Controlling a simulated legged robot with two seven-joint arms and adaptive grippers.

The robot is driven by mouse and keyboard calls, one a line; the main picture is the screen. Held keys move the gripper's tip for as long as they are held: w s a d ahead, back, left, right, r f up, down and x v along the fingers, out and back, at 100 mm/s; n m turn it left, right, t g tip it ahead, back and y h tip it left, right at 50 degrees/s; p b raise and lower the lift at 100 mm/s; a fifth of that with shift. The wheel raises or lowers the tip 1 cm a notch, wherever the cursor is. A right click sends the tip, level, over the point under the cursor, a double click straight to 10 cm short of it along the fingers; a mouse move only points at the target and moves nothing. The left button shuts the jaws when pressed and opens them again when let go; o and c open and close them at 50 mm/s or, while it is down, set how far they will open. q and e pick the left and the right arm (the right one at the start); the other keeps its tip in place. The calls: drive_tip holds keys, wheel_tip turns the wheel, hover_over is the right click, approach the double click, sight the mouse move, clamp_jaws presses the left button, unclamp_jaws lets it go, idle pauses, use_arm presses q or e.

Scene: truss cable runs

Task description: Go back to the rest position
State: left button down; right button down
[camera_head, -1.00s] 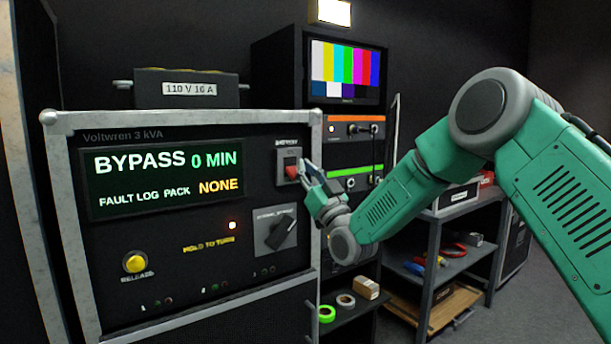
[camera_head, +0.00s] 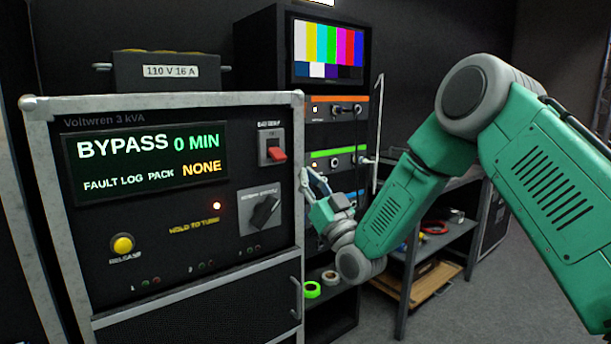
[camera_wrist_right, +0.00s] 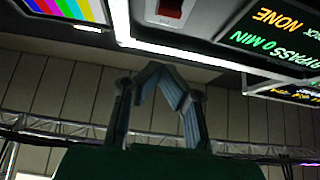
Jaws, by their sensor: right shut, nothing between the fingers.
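My right gripper (camera_head: 311,174) is at the right edge of the power unit (camera_head: 185,102), apart from its front panel. Its fingers are shut and empty; the right wrist view shows the fingertips together (camera_wrist_right: 163,70). The red battery switch (camera_head: 277,154) is to the left of and above the fingertips, uncovered; it also shows at the top of the right wrist view (camera_wrist_right: 170,9). My green right arm comes in from the right, with its elbow raised. The display (camera_head: 150,162) reads BYPASS, 0 MIN, fault log pack NONE. My left gripper is not in view.
A black rotary knob (camera_head: 265,211) and a yellow release button (camera_head: 122,244) are on the panel. A rack with a colour-bar monitor (camera_head: 328,49) stands behind the gripper. A grey shelf cart (camera_head: 412,262) stands beyond my forearm. Open floor shows at lower right.

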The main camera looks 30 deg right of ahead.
drive_tip(key=s+a+f+g, duration=0.2)
drive_tip(key=a+f+g, duration=0.25)
drive_tip(key=f, duration=0.75)
drive_tip(key=s+a+f+g, duration=0.25)
drive_tip(key=f+g, duration=0.25)
drive_tip(key=f, duration=0.6)
drive_tip(key=s+a+f+g+p, duration=0.25)
drive_tip(key=s+f+g, duration=0.45)
drive_tip(key=s+f, duration=0.6)
drive_tip(key=s+f+g+h, duration=0.1)
drive_tip(key=s+f+g, duration=0.3)
drive_tip(key=s, duration=0.8)
drive_tip(key=s+f+g+h, duration=0.1)
drive_tip(key=s+f+g, duration=0.3)
drive_tip(key=s, duration=0.8)
drive_tip(key=shift+s+f, duration=0.15)
drive_tip(key=shift+f, duration=0.4)
